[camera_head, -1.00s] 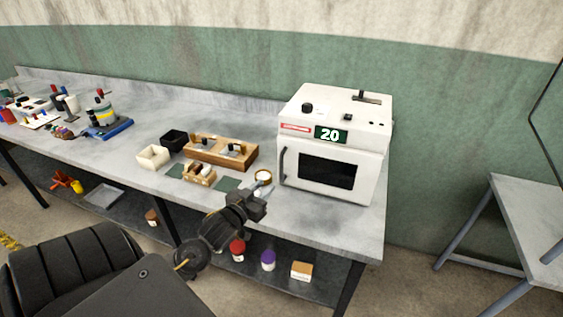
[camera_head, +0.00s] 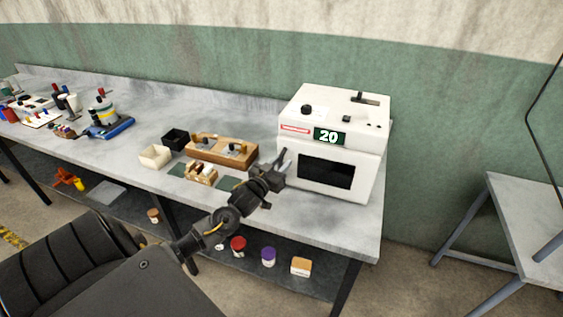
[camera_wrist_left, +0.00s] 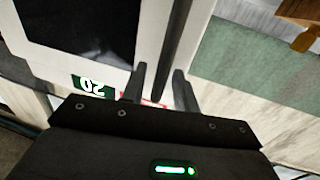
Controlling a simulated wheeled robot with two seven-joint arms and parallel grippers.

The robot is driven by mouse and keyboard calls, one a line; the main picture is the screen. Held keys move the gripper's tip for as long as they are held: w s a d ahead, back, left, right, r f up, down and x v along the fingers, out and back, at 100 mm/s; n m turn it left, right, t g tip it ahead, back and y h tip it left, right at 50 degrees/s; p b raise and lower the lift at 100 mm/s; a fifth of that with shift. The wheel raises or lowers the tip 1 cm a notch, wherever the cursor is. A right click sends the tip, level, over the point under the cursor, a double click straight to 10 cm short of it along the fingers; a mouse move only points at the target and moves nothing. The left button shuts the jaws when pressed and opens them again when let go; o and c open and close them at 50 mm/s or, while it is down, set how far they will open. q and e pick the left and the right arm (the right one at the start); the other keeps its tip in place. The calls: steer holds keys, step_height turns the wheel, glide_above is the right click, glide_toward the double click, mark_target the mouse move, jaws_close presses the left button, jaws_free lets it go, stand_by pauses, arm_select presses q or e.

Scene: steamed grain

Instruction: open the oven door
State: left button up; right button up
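The white oven (camera_head: 337,112) stands at the right end of the bench. Its door (camera_head: 359,183), with a dark window, is shut. My left gripper (camera_head: 286,160) is at the left edge of the door, where the handle is, and hides most of the handle in the head view. In the left wrist view the picture is upside down, and the dark bar handle (camera_wrist_left: 177,42) runs down toward the gap between the two fingers (camera_wrist_left: 160,80). The fingers are apart, one on each side of the bar's line; I cannot tell whether they touch it. My right gripper is not in view.
Left of the oven on the bench are a wooden block with fittings (camera_head: 222,150), a smaller wooden rack (camera_head: 200,174), a white box (camera_head: 155,156) and a black box (camera_head: 175,138). Jars stand on the shelf below. A separate table (camera_head: 528,222) is at the right.

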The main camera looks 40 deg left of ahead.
arm_select(q)
steer(key=shift+w, duration=0.2)
jaws_close()
steer(key=shift+d, duration=0.1)
